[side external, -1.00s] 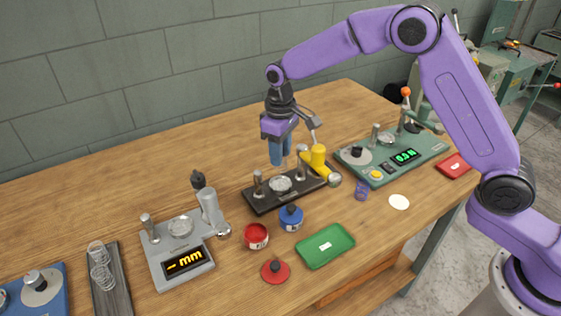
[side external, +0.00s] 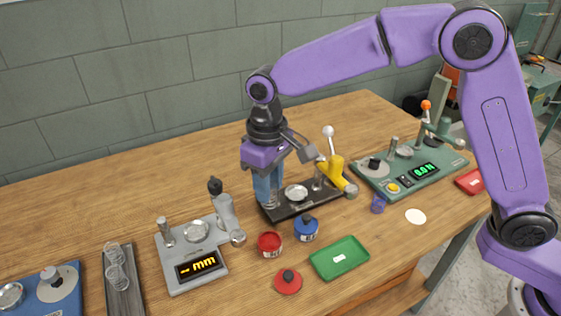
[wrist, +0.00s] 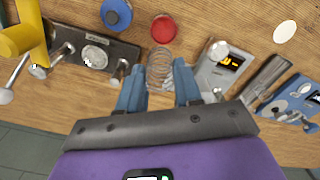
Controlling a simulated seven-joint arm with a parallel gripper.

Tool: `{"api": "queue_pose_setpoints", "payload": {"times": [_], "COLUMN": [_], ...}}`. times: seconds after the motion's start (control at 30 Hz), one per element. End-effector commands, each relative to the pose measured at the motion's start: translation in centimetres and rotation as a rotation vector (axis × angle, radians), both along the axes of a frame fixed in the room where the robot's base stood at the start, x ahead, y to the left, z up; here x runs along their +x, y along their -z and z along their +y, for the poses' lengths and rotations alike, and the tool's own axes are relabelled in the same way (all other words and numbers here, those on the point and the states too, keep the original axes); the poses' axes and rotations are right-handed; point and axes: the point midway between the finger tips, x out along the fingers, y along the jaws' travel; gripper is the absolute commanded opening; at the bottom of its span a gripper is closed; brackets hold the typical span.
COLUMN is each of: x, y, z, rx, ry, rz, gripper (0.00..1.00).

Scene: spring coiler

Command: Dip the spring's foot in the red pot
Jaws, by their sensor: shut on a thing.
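My gripper (side external: 268,198) is shut on a clear wire spring (wrist: 160,62), which stands out between the blue fingertips in the wrist view. In the side view the spring (side external: 270,200) is faint and partly hidden by the fingers, so its foot is hard to make out. The red pot (side external: 269,244) is open, with red inside, and stands on the table nearer the camera than my gripper. In the wrist view the red pot (wrist: 163,29) lies just beyond the spring's end. The spring appears to be apart from the pot.
A blue pot (side external: 306,228) stands right of the red pot. A red lid (side external: 288,281) and green tray (side external: 339,258) lie in front. The grey mm gauge (side external: 190,257) is left; a black fixture with a yellow lever (side external: 332,172) is beside my gripper.

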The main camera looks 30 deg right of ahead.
Motion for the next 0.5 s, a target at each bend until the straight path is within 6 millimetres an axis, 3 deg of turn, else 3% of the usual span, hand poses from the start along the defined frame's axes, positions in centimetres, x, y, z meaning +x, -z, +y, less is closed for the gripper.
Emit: {"api": "queue_pose_setpoints", "payload": {"times": [0.07, 0.3, 0.5], "x": [-0.9, -0.7, -0.6], "y": [0.3, 4.1, 5.4], "z": [0.8, 0.5, 0.5], "rx": [-0.002, -0.003, 0.0], "ry": [-0.002, 0.001, 0.001], "rz": [0.001, 0.003, 0.001], "gripper": [0.17, 0.17, 0.17]}}
